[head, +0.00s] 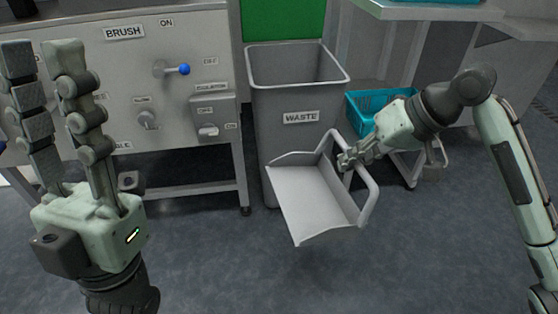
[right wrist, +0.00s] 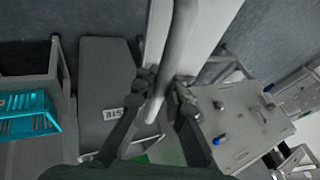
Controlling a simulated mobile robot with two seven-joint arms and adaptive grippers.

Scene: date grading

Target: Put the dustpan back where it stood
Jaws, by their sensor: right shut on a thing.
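The grey dustpan (head: 312,197) hangs above the floor in front of the waste bin in the head view, its open pan facing up and tilted. My right gripper (head: 347,160) is shut on its handle. In the right wrist view the handle (right wrist: 176,50) runs between the fingers of my right gripper (right wrist: 166,88), with the pale pan behind it. My left gripper (head: 45,50) is raised at the left of the head view, its fingers pointing up and apart, with nothing between them.
The grey waste bin (head: 262,110) stands behind the dustpan. The machine panel labelled BRUSH (head: 205,60), with a blue-knobbed lever (head: 183,69), is left of it. A teal crate (head: 357,114) sits on a low trolley to the right. Floor (head: 210,260) in front is clear.

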